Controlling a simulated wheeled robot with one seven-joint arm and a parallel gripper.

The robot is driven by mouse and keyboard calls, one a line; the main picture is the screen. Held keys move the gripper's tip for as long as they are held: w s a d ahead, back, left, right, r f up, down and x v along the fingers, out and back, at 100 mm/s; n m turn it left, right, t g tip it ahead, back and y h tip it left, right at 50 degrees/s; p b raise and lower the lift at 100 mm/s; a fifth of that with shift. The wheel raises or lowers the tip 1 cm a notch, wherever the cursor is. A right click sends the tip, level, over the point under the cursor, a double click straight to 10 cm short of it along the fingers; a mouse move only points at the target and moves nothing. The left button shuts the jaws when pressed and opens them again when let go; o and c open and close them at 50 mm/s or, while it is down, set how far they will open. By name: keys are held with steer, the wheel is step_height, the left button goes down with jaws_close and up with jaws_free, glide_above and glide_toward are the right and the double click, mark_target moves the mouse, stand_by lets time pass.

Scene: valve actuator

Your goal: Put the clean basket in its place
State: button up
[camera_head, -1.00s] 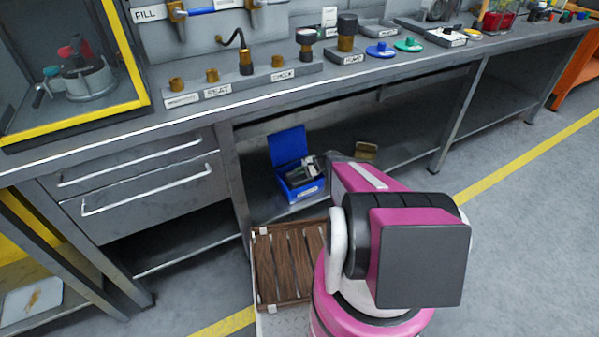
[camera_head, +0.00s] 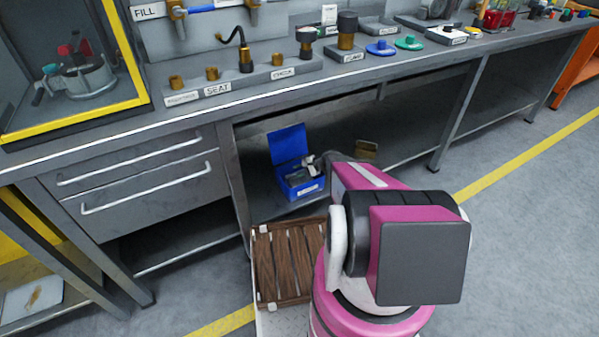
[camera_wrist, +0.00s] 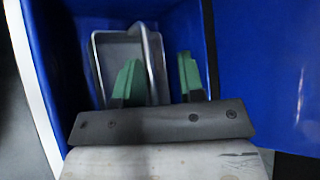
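A grey metal basket (camera_wrist: 105,62), rectangular with a raised rim, lies inside the blue box (camera_wrist: 225,30) in the wrist view. In the head view the blue box (camera_head: 287,147) stands with its lid up on the shelf under the bench. My gripper (camera_wrist: 158,75) reaches into the box, with its green-tipped fingers apart. The left finger overlaps the basket's interior in the picture, and the right finger is beyond its right wall. I cannot tell whether either touches it. In the head view my arm partly hides the gripper, and the basket cannot be made out clearly.
A wooden slatted crate (camera_head: 290,262) is in front of the shelf. A small brown box (camera_head: 366,150) sits right of the blue box. The bench top (camera_head: 215,108) above holds labelled fixtures, including SEAT. Drawers (camera_head: 140,183) are at left; floor at right is clear.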

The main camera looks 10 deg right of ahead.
steer(key=shift+r, duration=0.25)
steer(key=r+v, duration=0.1)
steer(key=v, duration=1.1)
steer(key=s+a+r+n+g+h, duration=0.1)
steer(key=s+a+r+n+h, duration=0.3)
steer(key=s+r, duration=0.4)
steer(key=s+a+r+n+g+h, duration=0.2)
steer(key=s+a+r+n+h, duration=0.3)
steer(key=s, duration=0.5)
step_height(320, 180, up, 4)
steer(key=shift+a+f+n+h, duration=0.1)
steer(key=shift+a+n+h, duration=0.25)
steer(key=shift+n+h, duration=0.65)
steer(key=shift+s+g, duration=0.1)
steer(key=shift+g, duration=0.2)
